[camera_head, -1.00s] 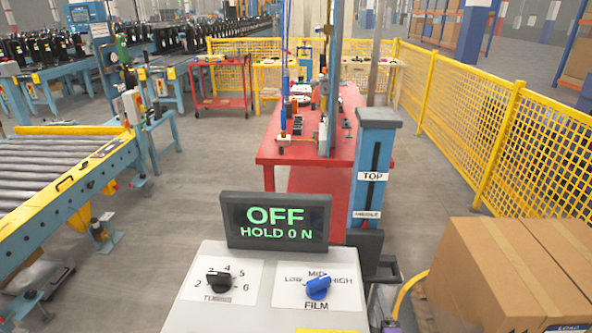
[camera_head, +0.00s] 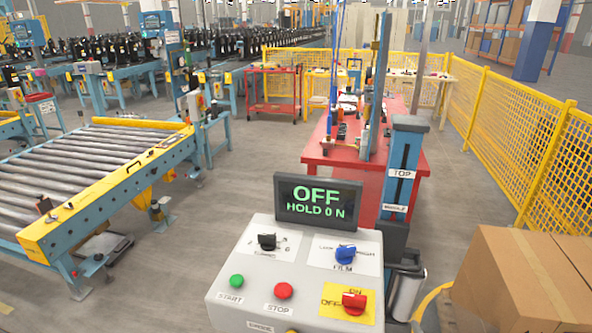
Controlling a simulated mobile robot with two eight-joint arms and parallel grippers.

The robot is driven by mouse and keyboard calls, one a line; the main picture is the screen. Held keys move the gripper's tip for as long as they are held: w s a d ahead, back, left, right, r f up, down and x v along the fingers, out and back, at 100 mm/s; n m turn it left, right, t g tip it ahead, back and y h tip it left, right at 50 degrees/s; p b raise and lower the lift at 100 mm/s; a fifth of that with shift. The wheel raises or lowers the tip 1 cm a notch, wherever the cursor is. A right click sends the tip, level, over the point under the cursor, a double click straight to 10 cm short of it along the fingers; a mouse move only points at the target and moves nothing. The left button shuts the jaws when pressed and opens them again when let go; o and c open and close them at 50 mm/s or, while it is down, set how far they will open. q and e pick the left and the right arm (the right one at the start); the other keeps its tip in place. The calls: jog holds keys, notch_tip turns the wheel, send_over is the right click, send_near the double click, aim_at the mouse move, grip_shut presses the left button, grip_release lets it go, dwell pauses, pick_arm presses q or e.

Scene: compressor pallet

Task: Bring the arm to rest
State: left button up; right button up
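Neither of my arms nor grippers shows in the head view. A grey control box (camera_head: 245,262) stands in front of me, with a dark display (camera_head: 318,200) on top reading "OFF" and "HOLD 0 N". It carries a black knob (camera_head: 268,241), a blue film knob (camera_head: 346,253), a green start button (camera_head: 236,281), a red stop button (camera_head: 284,290) and a red switch (camera_head: 354,303) on a yellow plate. Behind it rises a blue column (camera_head: 405,160) labelled "TOP".
A roller conveyor (camera_head: 100,170) with a yellow edge lies at left. A red workbench (camera_head: 316,160) stands behind the box. A cardboard box (camera_head: 515,275) is at lower right, and a yellow mesh fence (camera_head: 500,115) runs along the right. The grey floor between conveyor and control box is clear.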

jog(key=s+a+r+m+g+y+p, duration=0.1)
jog(key=s+a+r+m+g+p, duration=0.3)
jog(key=s+m, duration=0.2)
jog(key=s+a+r+m+g+y+p, duration=0.1)
jog(key=s+a+r+m+g+p, duration=0.2)
jog(key=s, duration=0.8)
jog(key=a+r+m+p, duration=0.1)
jog(key=a+m, duration=0.1)
jog(key=shift+s+a+r+m+g+y, duration=0.15)
jog(key=shift+a+r+m+g+y, duration=0.05)
jog(key=shift+r+m+g+y, duration=0.2)
